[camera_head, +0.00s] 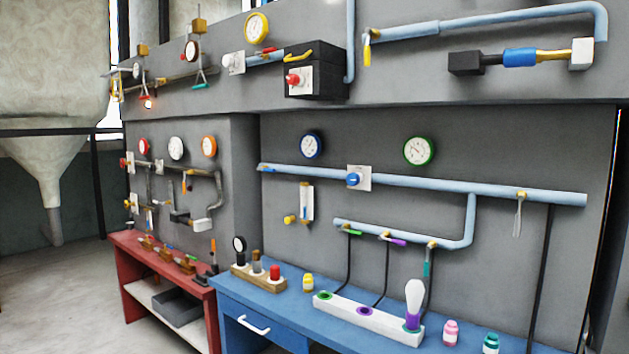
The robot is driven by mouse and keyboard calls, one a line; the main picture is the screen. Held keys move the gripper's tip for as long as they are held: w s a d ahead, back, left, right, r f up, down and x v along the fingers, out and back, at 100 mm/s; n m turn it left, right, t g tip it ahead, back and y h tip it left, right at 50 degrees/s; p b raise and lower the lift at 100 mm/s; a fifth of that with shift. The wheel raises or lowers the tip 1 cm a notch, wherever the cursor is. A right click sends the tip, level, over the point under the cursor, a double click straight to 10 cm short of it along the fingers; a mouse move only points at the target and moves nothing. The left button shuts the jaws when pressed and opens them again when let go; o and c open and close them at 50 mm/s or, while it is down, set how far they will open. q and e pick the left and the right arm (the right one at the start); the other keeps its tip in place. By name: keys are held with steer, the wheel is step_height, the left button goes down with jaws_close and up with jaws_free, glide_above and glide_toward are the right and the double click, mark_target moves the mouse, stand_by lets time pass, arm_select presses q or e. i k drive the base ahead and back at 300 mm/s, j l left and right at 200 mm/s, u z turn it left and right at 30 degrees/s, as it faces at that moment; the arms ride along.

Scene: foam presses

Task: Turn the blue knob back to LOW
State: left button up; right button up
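A blue knob (353,179) sits on a pale square plate (365,183) on the light-blue upper pipe of the grey wall panel. Its pointer and the lettering on the plate are too small to read, so I cannot tell its setting. A blue-rimmed gauge (311,145) is on the wall above and left of the knob; its needle is too small to read. Neither of my grippers is in view.
A blue bench (262,296) below holds a white block (340,311), small bottles and a wooden stand (257,281). A lower pipe (400,232) with coloured valve handles runs beneath the knob. A red bench (160,263) stands left. The space before the knob is clear.

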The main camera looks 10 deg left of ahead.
mark_target(353, 178)
steer(key=i, duration=1)
